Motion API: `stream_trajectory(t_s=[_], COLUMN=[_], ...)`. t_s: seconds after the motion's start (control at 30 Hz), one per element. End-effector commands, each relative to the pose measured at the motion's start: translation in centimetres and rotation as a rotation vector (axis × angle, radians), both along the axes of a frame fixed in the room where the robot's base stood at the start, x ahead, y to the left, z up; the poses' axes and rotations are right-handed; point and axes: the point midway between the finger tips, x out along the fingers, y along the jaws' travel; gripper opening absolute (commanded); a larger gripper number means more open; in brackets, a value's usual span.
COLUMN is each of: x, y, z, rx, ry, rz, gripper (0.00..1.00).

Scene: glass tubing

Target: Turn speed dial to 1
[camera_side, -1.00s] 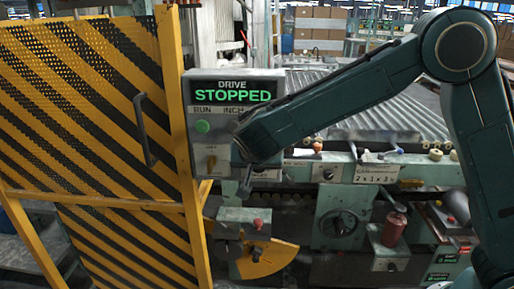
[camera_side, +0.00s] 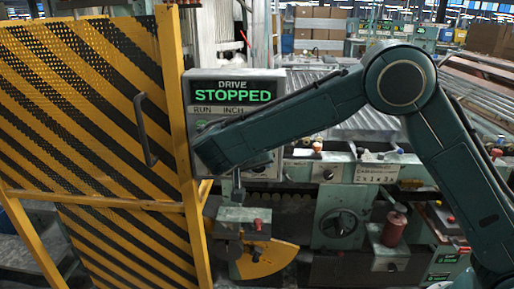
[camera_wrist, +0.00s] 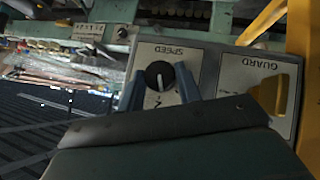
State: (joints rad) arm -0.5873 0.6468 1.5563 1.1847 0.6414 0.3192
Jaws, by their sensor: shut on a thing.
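The black speed dial (camera_wrist: 158,74) sits on a pale plate marked SPEED (camera_wrist: 165,55), upside down in the wrist view. A light mark shows on the dial; a numeral below it is partly cut off and hard to read. My gripper (camera_wrist: 160,80) has one blue-grey finger on each side of the dial and is shut on it. In the side view my arm's end covers the lower part of the control box (camera_side: 235,77), so the dial and fingers are hidden there. Its screen reads DRIVE STOPPED.
A yellow GUARD switch (camera_wrist: 270,92) sits close beside the dial plate. A yellow-and-black guard door (camera_side: 90,130) with a dark handle stands left of the control box. Machine parts, including a handwheel (camera_side: 338,223), lie below and to the right.

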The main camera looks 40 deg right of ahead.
Motion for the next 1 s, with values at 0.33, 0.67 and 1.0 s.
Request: stream_trajectory(t_s=[0.33, 0.67, 1.0], x=[0.19, 0.21, 0.2], y=[0.13, 0.11, 0.1], z=[0.02, 0.1, 0.08], rx=[-0.099, -0.119, -0.117], ry=[0.095, 0.111, 0.112], rz=[0.0, 0.001, 0.001], gripper=[0.11, 0.11, 0.55])
